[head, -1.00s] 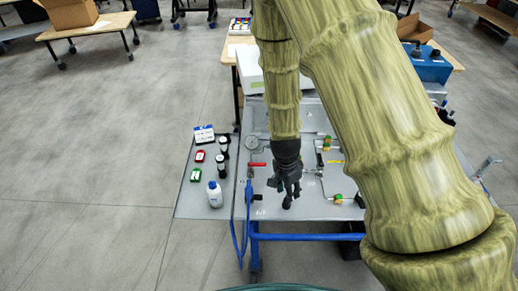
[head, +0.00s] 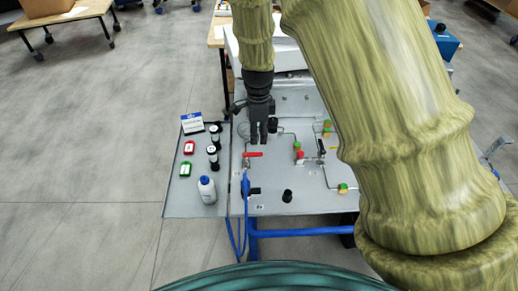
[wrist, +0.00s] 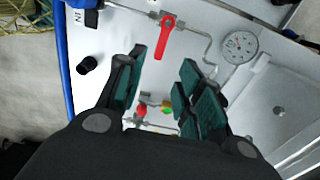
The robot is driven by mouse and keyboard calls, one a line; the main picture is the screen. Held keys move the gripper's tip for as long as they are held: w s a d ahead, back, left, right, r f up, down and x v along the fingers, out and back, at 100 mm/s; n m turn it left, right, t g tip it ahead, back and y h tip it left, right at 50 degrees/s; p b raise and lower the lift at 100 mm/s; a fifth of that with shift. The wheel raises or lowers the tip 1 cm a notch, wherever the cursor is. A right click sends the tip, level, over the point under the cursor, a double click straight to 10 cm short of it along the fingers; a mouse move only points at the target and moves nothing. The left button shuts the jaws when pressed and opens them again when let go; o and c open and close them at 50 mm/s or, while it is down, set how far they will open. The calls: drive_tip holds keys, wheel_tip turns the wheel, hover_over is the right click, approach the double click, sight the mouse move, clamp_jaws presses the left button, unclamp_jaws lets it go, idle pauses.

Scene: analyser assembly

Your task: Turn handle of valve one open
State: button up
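A valve with a red lever handle (head: 253,154) is on the left part of the grey panel, its handle lying roughly sideways in the head view. The red handle also shows in the wrist view (wrist: 165,35), beyond the fingertips and on a metal pipe. No label telling which valve is valve one is readable. My gripper (head: 264,138) points down just behind and slightly right of the handle in the head view. In the wrist view its dark green finger pads (wrist: 164,75) are apart with nothing between them. The gripper appears clear of the handle.
A pressure gauge (wrist: 240,46) is beside the handle. Red-and-green fittings (head: 298,153) and a black knob (head: 287,196) are on the panel (head: 300,205). A white bottle (head: 207,190) and small boxes stand on the left side shelf (head: 180,207).

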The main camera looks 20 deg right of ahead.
sight(259, 154)
drive_tip(key=shift+f+p, duration=1.05)
drive_tip(key=shift+f, duration=3.25)
clamp_jaws()
